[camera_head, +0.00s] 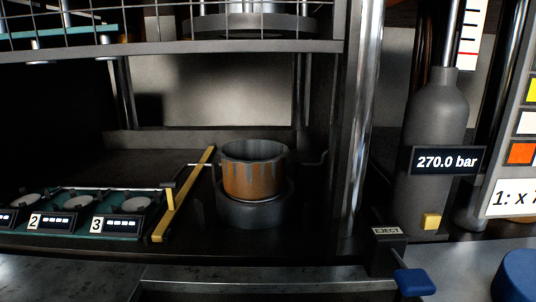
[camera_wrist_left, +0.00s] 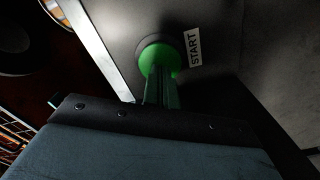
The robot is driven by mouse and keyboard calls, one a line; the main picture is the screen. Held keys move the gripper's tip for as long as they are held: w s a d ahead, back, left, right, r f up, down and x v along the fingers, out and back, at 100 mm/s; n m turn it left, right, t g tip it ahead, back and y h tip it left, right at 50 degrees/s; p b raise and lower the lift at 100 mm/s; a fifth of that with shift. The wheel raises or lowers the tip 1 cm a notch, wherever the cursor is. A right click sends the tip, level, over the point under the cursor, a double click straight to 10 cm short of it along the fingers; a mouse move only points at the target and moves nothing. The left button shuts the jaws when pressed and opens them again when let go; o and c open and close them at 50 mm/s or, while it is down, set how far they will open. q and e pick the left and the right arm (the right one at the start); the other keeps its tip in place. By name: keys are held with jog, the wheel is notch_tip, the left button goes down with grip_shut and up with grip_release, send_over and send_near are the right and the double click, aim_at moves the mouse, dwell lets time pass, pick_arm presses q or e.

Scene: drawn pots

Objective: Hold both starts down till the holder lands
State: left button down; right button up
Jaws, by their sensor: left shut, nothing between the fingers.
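In the left wrist view, a round green start button (camera_wrist_left: 158,57) sits on a dark grey panel beside a white label reading START (camera_wrist_left: 194,47). My left gripper (camera_wrist_left: 161,76) is shut and empty. Its fingertips overlap the lower part of the button; I cannot tell how far the button is pushed in. In the head view neither gripper shows, and no second start button can be made out. A grey round plate (camera_head: 250,27) hangs behind the wire guard at the top. It may be the holder, but I cannot tell. Below it, an orange-brown pot (camera_head: 254,180) stands upright on a dark round base (camera_head: 252,211).
A yellow bar (camera_head: 184,194) slants left of the pot. Numbered dark green stations (camera_head: 75,213) line the left. A grey cylinder (camera_head: 434,120) carries a 270.0 bar display (camera_head: 446,161). A blue lever (camera_head: 415,282) is by the EJECT label (camera_head: 386,231). A wire guard (camera_head: 170,25) crosses the top.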

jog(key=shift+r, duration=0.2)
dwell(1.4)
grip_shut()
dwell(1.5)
